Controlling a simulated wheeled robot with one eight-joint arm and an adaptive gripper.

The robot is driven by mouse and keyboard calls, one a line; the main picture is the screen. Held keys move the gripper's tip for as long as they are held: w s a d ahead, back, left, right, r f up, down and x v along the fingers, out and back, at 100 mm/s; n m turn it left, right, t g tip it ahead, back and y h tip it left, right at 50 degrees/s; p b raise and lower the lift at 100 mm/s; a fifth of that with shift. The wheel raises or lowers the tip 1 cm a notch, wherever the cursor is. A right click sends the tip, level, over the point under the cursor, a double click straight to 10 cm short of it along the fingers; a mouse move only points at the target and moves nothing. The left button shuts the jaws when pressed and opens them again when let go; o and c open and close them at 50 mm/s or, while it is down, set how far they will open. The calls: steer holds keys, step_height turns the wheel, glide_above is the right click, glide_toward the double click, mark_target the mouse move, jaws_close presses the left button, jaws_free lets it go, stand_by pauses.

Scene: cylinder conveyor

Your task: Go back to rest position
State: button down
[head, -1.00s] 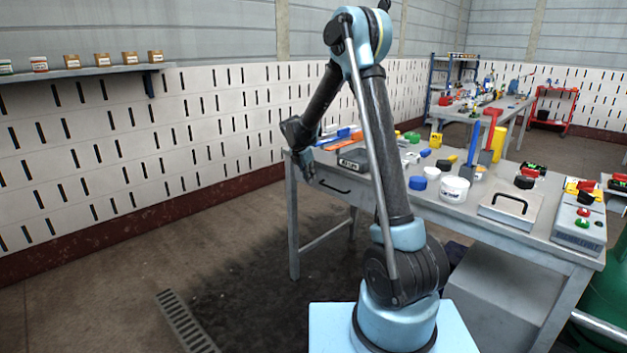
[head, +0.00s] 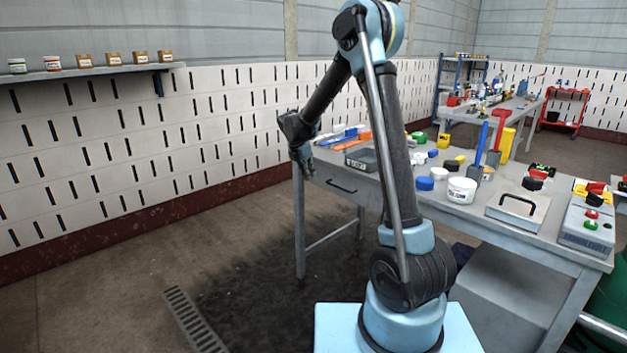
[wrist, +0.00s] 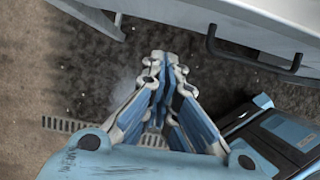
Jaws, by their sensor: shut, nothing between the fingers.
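My gripper (head: 306,166) hangs pointing down beside the left end of the workbench (head: 330,183) in the head view. In the wrist view, my gripper (wrist: 164,62) has its blue and grey fingers drawn together at the tips, with nothing held between them. Below it in the wrist view are the dark stained floor and a floor grate (wrist: 62,124). The bench edge and its handle (wrist: 255,58) lie across the top of that view, apart from the fingers.
The bench carries a dark box (head: 362,158), a white tub (head: 461,190), blue caps (head: 425,183), a grey case (head: 517,207) and a button box (head: 588,222). A wall shelf (head: 90,72) holds small boxes. The floor (head: 100,270) at left is clear.

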steer(key=v, duration=0.7)
steer(key=s+d+r+m+g+y, duration=0.1)
steer(key=s+d+r+m, duration=0.2)
steer(key=s+d+m, duration=0.6)
steer(key=s+d+r+m+y, duration=0.15)
steer(key=s+d+m, duration=0.25)
steer(key=s+d, duration=0.75)
steer(key=s+d+f+m, duration=0.1)
steer(key=s+f+m, duration=0.2)
steer(key=s, duration=0.5)
steer(key=s+d+f+m, duration=0.2)
steer(key=s+f+m, duration=0.2)
steer(key=s+m, duration=0.2)
steer(key=s+d+f+m, duration=0.2)
steer(key=s+f+m, duration=0.1)
steer(key=s, duration=0.6)
steer(key=shift+s+f+m+y, duration=0.35)
steer(key=shift+f+m, duration=0.05)
steer(key=shift+m, duration=0.5)
